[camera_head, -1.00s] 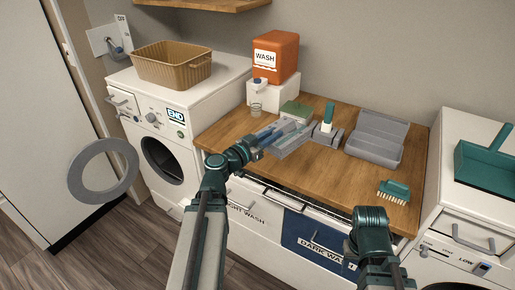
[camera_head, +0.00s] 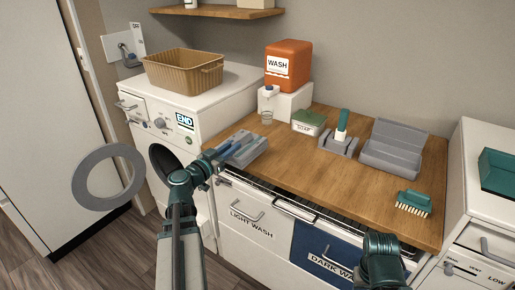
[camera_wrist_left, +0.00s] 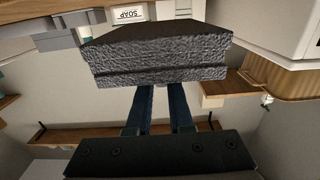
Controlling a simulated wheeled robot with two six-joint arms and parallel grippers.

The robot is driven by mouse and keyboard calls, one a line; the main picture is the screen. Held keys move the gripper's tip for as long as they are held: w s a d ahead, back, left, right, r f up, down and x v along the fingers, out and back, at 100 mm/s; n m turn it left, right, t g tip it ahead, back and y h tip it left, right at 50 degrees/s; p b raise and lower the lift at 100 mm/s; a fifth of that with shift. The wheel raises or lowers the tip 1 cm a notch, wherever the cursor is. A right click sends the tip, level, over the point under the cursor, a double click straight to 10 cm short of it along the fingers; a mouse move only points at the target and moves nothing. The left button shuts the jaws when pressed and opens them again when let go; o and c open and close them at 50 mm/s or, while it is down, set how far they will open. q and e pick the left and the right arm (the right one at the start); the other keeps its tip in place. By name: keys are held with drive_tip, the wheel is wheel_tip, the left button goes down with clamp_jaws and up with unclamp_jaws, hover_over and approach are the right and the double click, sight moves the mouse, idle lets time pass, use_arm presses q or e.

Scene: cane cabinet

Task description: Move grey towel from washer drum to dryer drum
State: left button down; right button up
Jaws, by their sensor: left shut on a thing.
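The grey towel (camera_head: 252,150), a folded textured block, is held by my left gripper (camera_head: 232,152) at the left front of the wooden counter. It also shows in the left wrist view (camera_wrist_left: 160,65), across the tips of the dark blue fingers (camera_wrist_left: 158,100). The washer (camera_head: 200,100) at the left has its round door (camera_head: 84,180) swung open and its drum opening (camera_head: 165,160) partly visible behind my left arm. The white machine at the right, marked LOW (camera_head: 485,235), shows only its upper part; its drum is out of view. My right arm is at the bottom right, its gripper out of view.
A wooden counter (camera_head: 300,160) holds an orange wash container (camera_head: 288,65), a soap box (camera_head: 310,122), a brush in a holder (camera_head: 342,130), a grey open case (camera_head: 390,145) and a green brush (camera_head: 413,202). A basket (camera_head: 183,70) stands on the washer. Hamper drawers (camera_head: 250,225) are below.

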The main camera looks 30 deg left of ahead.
sight(254, 138)
use_arm(q)
drive_tip(key=w, duration=0.3)
drive_tip(key=w+d, duration=0.1)
drive_tip(key=w, duration=0.3)
drive_tip(key=w+d+f+b, duration=0.1)
drive_tip(key=w, duration=0.2)
drive_tip(key=shift+w+d, duration=0.25)
drive_tip(key=shift+w, duration=0.1)
wheel_tip(254, 138, down, 4)
drive_tip(key=b, duration=0.3)
drive_tip(key=shift+w+b, duration=0.15)
drive_tip(key=shift+b, duration=0.2)
drive_tip(key=shift+r, duration=0.2)
drive_tip(key=shift+f, duration=0.1)
drive_tip(key=c, duration=1.3)
unclamp_jaws()
drive_tip(key=shift+f, duration=0.1)
drive_tip(key=o, duration=0.5)
